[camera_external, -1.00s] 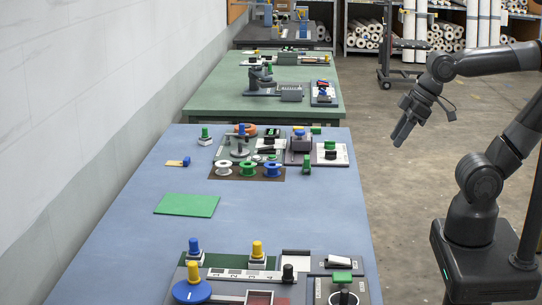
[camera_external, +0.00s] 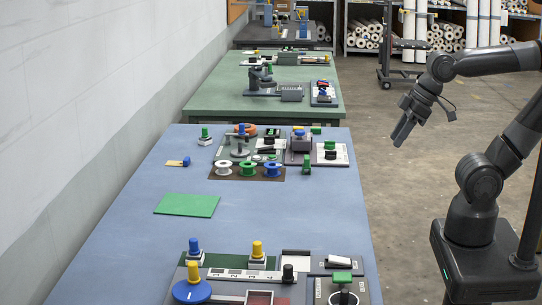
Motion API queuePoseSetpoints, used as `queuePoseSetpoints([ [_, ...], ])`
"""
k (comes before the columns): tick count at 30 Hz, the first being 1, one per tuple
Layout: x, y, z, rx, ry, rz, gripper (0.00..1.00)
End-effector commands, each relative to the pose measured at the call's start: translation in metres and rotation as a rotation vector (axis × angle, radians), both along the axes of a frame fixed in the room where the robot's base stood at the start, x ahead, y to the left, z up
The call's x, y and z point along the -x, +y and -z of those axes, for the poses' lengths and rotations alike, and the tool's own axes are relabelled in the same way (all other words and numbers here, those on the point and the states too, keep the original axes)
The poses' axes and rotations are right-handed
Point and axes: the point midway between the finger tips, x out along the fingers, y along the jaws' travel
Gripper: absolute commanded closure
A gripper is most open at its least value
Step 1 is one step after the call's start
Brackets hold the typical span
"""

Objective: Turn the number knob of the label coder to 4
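My gripper (camera_external: 402,132) hangs in the air at the right of the blue table, pointing down and left, clear of everything. I cannot tell whether its fingers are open or shut. No device can be clearly read as the label coder. On the near end of the table, a grey panel carries a strip with the numerals 1 to 4 (camera_external: 236,273). At its right is a black knob (camera_external: 288,273). A small unit with a green block (camera_external: 342,277) and a dark round part (camera_external: 343,297) is at the front right, cut by the frame edge. No knob setting is readable.
The blue table (camera_external: 270,222) has a clear middle, with a green mat (camera_external: 187,205) at left. Spools (camera_external: 247,169) and small devices stand at its far end. A green table (camera_external: 220,105) is behind. The floor (camera_external: 400,215) beside my arm is clear.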

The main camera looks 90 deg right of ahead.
Motion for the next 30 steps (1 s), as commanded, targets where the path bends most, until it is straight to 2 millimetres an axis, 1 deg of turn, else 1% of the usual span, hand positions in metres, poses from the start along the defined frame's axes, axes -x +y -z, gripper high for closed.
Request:
queuePoseSetpoints([
  [1,0.0,0.0,0.0,0.0,0.0,0.0,0.61],
  [4,-0.003,-0.002,-0.002,0.009,0.005,0.002,0.53],
  [7,-0.015,-0.009,-0.008,0.037,0.025,0.011,0.45],
  [9,-0.028,-0.018,-0.014,0.071,0.05,0.016,0.42],
  [14,-0.067,-0.047,-0.027,0.151,0.126,0.024,0.42],
  [18,-0.102,-0.079,-0.033,0.203,0.198,0.024,0.42],
  [20,-0.116,-0.094,-0.033,0.217,0.229,0.021,0.42],
  [23,-0.139,-0.122,-0.032,0.235,0.28,0.016,0.42],
  [26,-0.16,-0.154,-0.028,0.242,0.329,0.008,0.42],
  [27,-0.167,-0.168,-0.025,0.242,0.346,0.006,0.42],
  [29,-0.178,-0.189,-0.021,0.239,0.373,0.001,0.42],
  [30,-0.184,-0.204,-0.018,0.236,0.389,-0.003,0.42],
])
